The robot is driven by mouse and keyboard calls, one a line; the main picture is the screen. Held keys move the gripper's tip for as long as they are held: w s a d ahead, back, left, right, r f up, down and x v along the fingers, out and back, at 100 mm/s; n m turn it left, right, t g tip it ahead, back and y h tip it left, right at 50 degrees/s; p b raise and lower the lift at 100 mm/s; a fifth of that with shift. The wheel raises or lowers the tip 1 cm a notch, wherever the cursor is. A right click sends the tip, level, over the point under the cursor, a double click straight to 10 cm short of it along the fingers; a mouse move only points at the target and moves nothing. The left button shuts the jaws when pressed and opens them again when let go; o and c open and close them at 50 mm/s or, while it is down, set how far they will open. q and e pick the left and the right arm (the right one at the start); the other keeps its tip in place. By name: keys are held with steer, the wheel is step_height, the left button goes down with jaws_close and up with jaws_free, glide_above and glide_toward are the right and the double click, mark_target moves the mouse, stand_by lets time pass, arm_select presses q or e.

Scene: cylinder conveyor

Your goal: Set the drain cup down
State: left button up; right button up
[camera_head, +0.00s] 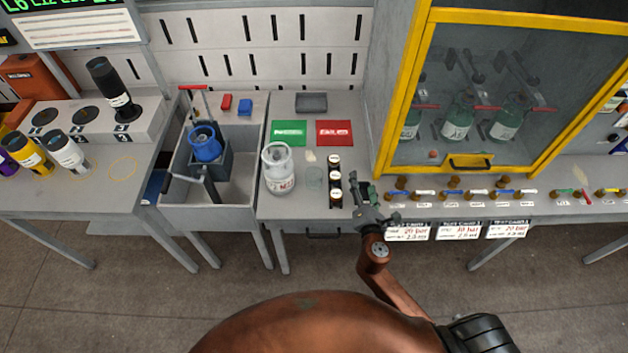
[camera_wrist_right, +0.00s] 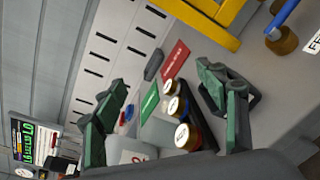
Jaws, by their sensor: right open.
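I cannot tell for sure which thing is the drain cup. A small, faint clear round shape (camera_head: 314,177), perhaps a cup or a mark, is on the grey bench between the big clear jar (camera_head: 278,170) and a row of brown vials (camera_head: 335,178). The jar has red writing on its label. My right gripper (camera_head: 372,203) is open, with nothing seen between its fingers, just right of the vials at the bench's front. In the right wrist view its green-padded fingers (camera_wrist_right: 162,80) are spread, with the vials (camera_wrist_right: 178,106) beyond them. My left gripper is not in view.
Left of the jar is a sink (camera_head: 236,180) with a blue-topped item (camera_head: 206,142). Green (camera_head: 289,133) and red (camera_head: 334,133) cards lie behind the vials. A yellow-framed cabinet (camera_head: 393,100) stands right, with small fittings along the bench before it.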

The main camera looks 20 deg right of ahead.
mark_target(317, 181)
steer(key=w+a+n+t+y, duration=0.2)
steer(key=w+a+n+y, duration=0.35)
steer(key=a+n, duration=0.65)
steer(key=shift+n+y, duration=0.45)
steer(key=shift+n, duration=0.45)
step_height(317, 181, down, 8)
steer(key=b, duration=0.4)
steer(key=shift+r+b, duration=0.2)
steer(key=shift+b, duration=0.2)
steer(key=w, duration=0.7)
steer(key=shift+a, duration=0.35)
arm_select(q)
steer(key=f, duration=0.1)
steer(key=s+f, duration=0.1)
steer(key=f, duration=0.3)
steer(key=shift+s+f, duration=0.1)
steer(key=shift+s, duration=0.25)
arm_select(e)
steer(key=shift+s, duration=0.1)
steer(key=shift+c, duration=0.7)
steer(key=c, duration=1.2)
steer(key=shift+r, duration=0.1)
steer(key=shift+c, duration=0.2)
